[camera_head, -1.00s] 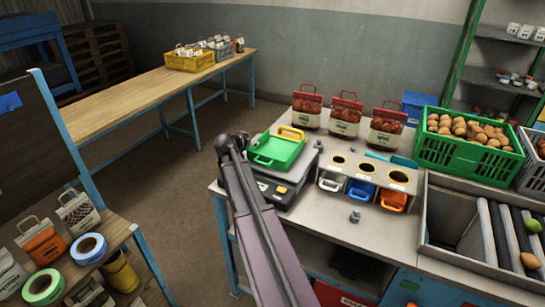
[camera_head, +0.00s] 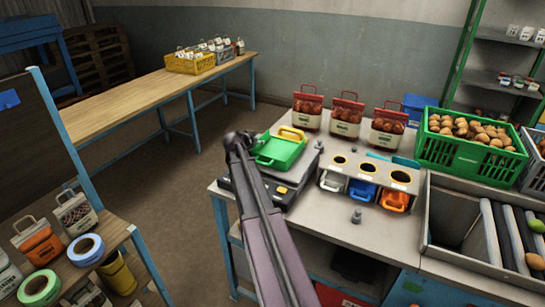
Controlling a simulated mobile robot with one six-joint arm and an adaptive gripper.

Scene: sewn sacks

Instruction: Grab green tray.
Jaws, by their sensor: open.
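The green tray (camera_head: 279,153) is a shallow open tray lying on the dark scale (camera_head: 290,185) at the left end of the metal workbench. A yellow handle (camera_head: 291,133) shows at its far edge. My gripper (camera_head: 250,147) is at the tray's left side, at the end of my arm, which comes up from the bottom of the picture. The gripper is open and appears empty. It is small and partly hidden by my arm, so I cannot tell whether it touches the tray.
Right of the scale stands a rack with white, blue (camera_head: 362,190) and orange scoops (camera_head: 395,200). Three filled sacks (camera_head: 345,117) stand behind. A green crate of potatoes (camera_head: 450,155) is farther right. A small grey object (camera_head: 356,216) lies on the bench front.

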